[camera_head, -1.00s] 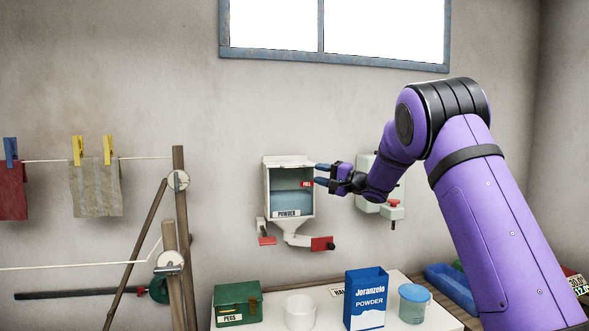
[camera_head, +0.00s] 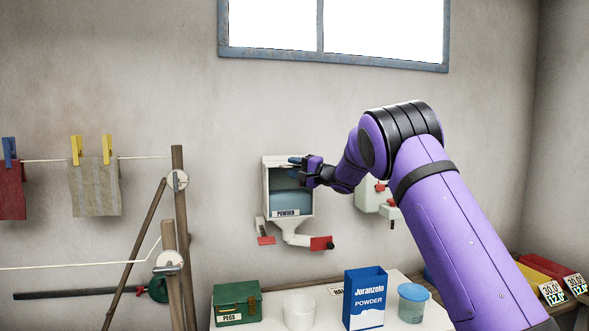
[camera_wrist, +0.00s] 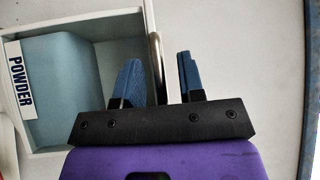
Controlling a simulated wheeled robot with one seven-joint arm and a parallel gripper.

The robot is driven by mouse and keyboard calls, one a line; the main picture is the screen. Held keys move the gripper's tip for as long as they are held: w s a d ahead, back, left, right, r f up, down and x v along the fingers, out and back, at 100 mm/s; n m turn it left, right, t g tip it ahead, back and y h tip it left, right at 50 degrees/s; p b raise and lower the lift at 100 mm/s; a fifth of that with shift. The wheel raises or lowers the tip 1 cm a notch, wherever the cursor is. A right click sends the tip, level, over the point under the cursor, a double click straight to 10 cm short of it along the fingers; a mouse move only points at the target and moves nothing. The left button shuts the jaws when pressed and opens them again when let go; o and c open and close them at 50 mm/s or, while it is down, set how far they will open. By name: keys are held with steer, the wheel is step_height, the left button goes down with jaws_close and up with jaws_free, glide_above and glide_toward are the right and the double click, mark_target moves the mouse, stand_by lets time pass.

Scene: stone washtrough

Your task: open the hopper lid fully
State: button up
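The hopper is a white wall box (camera_head: 266,190) with a POWDER label and blue-grey powder showing in its front; it also shows at the left of the wrist view (camera_wrist: 85,20). Its pale lid (camera_head: 280,158) is at the top and looks shut, partly hidden by my gripper. A thin curved metal handle (camera_wrist: 156,45) shows in the wrist view between my fingers. My gripper (camera_head: 296,161) is at the hopper's upper front. Its blue fingers (camera_wrist: 158,78) are open, one on each side of the handle, with gaps visible.
A chute with a red-ended lever (camera_head: 321,243) is below the hopper. A second white dispenser (camera_head: 368,197) is behind my arm. A green PEGS box (camera_head: 237,303), a white tub (camera_head: 299,308), a blue powder box (camera_head: 365,297) and a lidded tub (camera_head: 413,304) stand on the bench below.

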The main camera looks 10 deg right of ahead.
jaws_close()
steer(key=shift+r, duration=0.1)
